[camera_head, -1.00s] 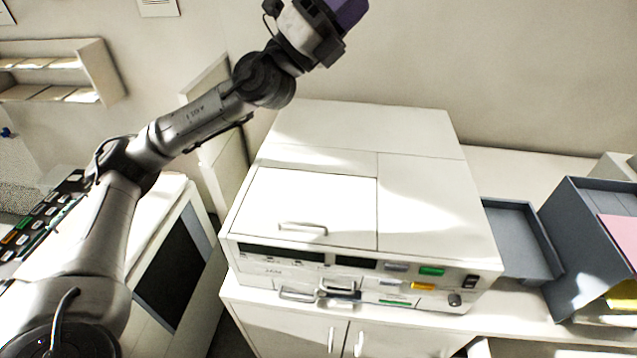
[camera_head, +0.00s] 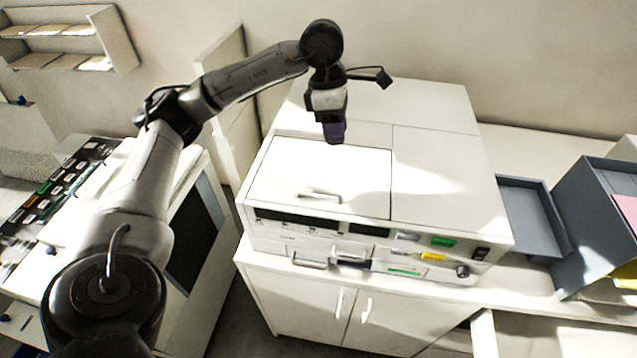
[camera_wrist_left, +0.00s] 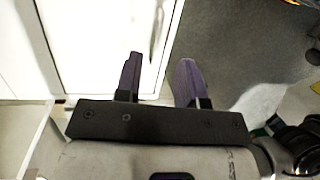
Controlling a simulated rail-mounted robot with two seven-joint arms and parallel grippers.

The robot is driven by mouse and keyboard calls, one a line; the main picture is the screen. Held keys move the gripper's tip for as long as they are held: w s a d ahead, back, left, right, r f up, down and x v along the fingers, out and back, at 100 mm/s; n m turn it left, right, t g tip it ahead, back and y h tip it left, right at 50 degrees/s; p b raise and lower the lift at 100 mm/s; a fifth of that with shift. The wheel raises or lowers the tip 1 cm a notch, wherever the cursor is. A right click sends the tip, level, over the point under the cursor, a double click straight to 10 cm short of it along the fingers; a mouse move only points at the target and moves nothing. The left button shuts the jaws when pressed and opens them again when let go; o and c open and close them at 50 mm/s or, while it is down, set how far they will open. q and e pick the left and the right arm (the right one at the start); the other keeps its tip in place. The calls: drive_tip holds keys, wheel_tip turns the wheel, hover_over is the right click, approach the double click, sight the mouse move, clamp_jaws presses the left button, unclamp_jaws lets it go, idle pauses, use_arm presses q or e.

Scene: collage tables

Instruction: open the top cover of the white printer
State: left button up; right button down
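The white printer (camera_head: 450,190) stands on a white cabinet in the head view. Its top cover (camera_head: 290,170) lies flat and closed at the left front of the top, with a bar handle (camera_head: 319,194) near its front edge. My left gripper (camera_head: 334,138) points down over the printer, in front of the cover's back edge in the picture, behind the handle. In the left wrist view its two purple fingers (camera_wrist_left: 160,78) stand apart with nothing between them. My right gripper is not in view.
The printer's front has drawer handles, dark displays and coloured buttons (camera_head: 443,241). The white cabinet (camera_head: 300,305) below has two door handles. A grey tray (camera_head: 530,215) and grey shelf unit (camera_head: 575,235) stand to the right. A machine with a button panel (camera_head: 60,190) is at the left.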

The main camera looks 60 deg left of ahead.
use_arm(q)
drive_tip(key=s+a+g+y, duration=0.1)
drive_tip(key=s, duration=0.1)
drive_tip(key=g, duration=0.1)
hover_over(317, 184)
drive_tip(key=s+d, duration=0.2)
drive_tip(key=d, duration=0.2)
drive_tip(key=x, duration=0.4)
drive_tip(key=w+a+x, duration=0.1)
drive_tip(key=x, duration=0.4)
drive_tip(key=a+x, duration=0.1)
drive_tip(key=x, duration=0.3)
drive_tip(key=shift+w+a+f, duration=0.15)
drive_tip(key=shift+w+f, duration=0.05)
drive_tip(key=shift+f, duration=0.4)
clamp_jaws()
